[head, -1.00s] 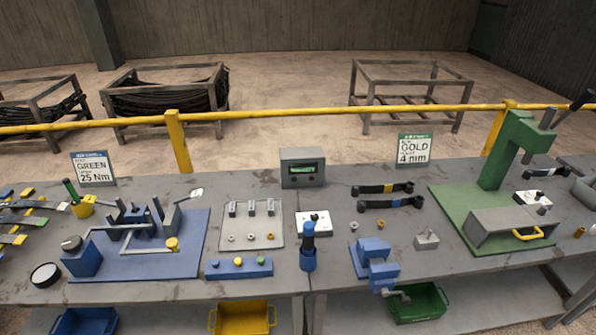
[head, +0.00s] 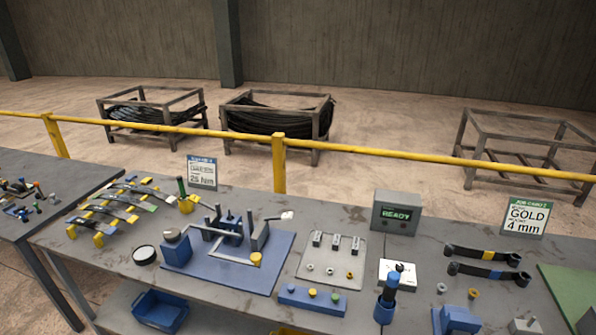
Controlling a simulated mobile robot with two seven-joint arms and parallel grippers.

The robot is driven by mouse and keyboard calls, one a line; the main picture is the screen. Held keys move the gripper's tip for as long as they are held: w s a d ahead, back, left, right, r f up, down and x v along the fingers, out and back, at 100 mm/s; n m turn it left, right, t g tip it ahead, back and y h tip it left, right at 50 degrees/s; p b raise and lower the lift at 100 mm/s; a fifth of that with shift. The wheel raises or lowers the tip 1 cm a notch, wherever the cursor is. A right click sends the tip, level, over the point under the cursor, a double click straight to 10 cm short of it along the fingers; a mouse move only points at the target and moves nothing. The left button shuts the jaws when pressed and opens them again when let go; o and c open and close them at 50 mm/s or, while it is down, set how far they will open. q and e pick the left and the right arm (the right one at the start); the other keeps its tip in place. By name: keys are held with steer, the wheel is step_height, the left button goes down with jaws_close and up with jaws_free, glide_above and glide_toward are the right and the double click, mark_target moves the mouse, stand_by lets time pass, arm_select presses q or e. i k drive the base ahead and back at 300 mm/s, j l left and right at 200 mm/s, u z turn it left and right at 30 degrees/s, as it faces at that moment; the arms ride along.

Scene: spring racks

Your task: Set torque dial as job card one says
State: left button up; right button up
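Neither of my grippers is in view.
Job card two (head: 526,217) reads "GOLD 4 mm". A grey box (head: 396,213) displays "READY". Leaf springs (head: 122,207) lie at the left, a blue button bar (head: 313,299) at the front. A blue bin (head: 161,310) sits below. A yellow rail (head: 370,151) runs behind.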

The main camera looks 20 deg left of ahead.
mark_target(400, 267)
steer(key=i+u, duration=0.15)
steer(key=i, duration=0.4)
steer(key=i+l+u, duration=0.15)
steer(key=i, duration=0.4)
steer(key=i+l+u, duration=0.15)
steer(key=i, duration=0.35)
